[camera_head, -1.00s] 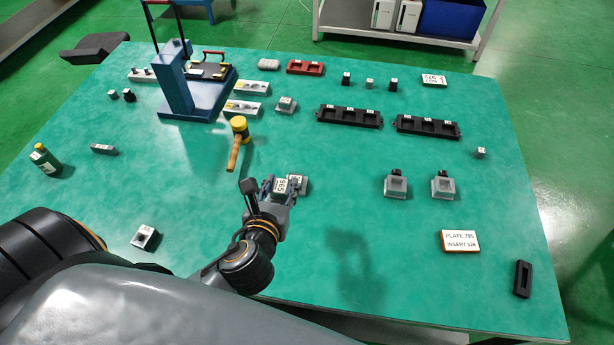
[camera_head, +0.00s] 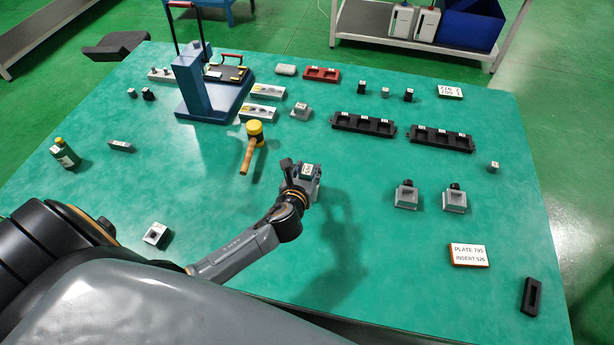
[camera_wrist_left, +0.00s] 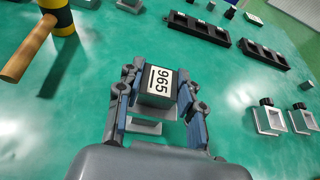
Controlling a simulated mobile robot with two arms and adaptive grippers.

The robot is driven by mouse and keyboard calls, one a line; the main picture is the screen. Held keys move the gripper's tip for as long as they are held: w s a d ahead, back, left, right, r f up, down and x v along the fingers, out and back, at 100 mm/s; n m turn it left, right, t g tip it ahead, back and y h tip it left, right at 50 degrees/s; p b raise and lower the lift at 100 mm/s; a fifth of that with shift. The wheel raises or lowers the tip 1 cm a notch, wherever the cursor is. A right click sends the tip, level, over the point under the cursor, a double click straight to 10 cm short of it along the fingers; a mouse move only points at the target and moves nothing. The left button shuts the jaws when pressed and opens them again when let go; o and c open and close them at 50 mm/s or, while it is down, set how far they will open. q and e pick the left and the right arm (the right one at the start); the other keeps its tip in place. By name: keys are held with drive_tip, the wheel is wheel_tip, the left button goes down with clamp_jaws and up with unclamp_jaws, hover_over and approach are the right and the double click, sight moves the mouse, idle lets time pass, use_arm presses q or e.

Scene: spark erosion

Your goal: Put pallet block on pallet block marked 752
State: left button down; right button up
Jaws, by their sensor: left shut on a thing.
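My left gripper (camera_head: 303,180) is over the middle of the table, right of the mallet. It is shut on a small grey pallet block (camera_wrist_left: 158,85), whose white top label reads 965 in the left wrist view. The block sits between the two blue-padded fingers. A grey edge (camera_wrist_left: 146,127) shows below it, between the fingers; I cannot tell what it belongs to. A similar grey block with a white label (camera_head: 301,112) stands farther back. No label reading 752 is legible. My right gripper is not in view.
A yellow-headed mallet (camera_head: 252,145) lies left of the gripper. Two grey socketed holders (camera_head: 406,197) (camera_head: 454,201) stand to the right. Black three-slot racks (camera_head: 363,124) (camera_head: 441,138) and a blue press (camera_head: 205,90) are behind. The table's front middle is clear.

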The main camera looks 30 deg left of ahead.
sight(307, 178)
use_arm(q)
drive_tip(key=shift+f, duration=1.3)
drive_tip(key=shift+s, duration=0.1)
drive_tip(key=c, duration=1.3)
unclamp_jaws()
drive_tip(key=shift+f, duration=0.2)
drive_tip(key=o, duration=0.5)
drive_tip(key=shift+d, duration=0.1)
drive_tip(key=shift+c, duration=0.2)
drive_tip(key=shift+r, duration=0.15)
drive_tip(key=v, duration=1.2)
drive_tip(key=shift+b, duration=0.35)
drive_tip(key=shift+r, duration=0.1)
